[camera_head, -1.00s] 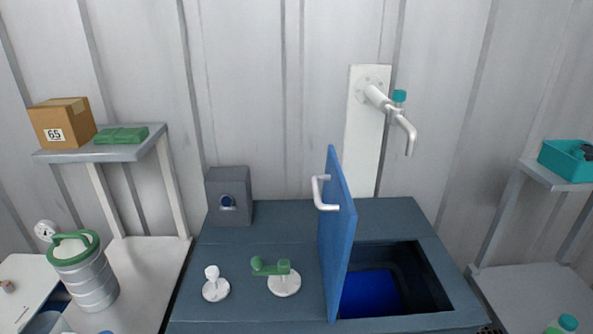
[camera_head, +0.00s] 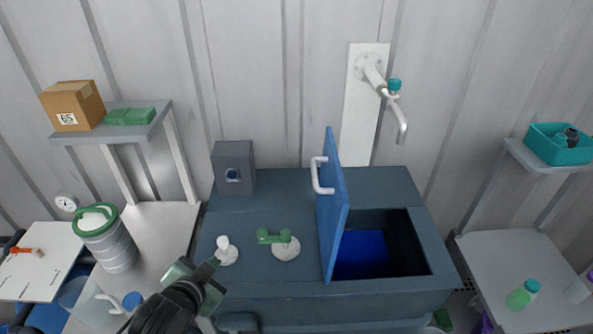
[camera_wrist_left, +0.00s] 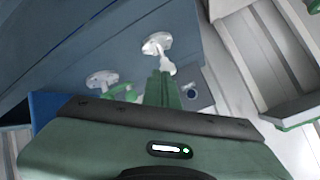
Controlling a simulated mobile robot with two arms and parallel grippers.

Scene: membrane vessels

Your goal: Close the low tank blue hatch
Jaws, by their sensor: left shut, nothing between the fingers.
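The blue hatch (camera_head: 334,215) stands open and upright on the low tank (camera_head: 285,292), with a white handle (camera_head: 318,176) on its left face. The square opening (camera_head: 378,249) to its right shows a bright blue inside. My left gripper (camera_head: 214,263) is shut and empty at the tank's front left, close to the white knob fitting (camera_head: 226,250) and well left of the hatch. In the left wrist view its green fingers (camera_wrist_left: 162,90) point at the white fitting (camera_wrist_left: 157,44); whether they touch cannot be told. My right gripper does not show.
A green-handled valve (camera_head: 285,244) and a grey box (camera_head: 233,168) stand on the tank top left of the hatch. A white tap (camera_head: 389,100) hangs on the wall behind. A metal canister (camera_head: 106,240) stands on the left table. A teal bin (camera_head: 556,145) sits on the right shelf.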

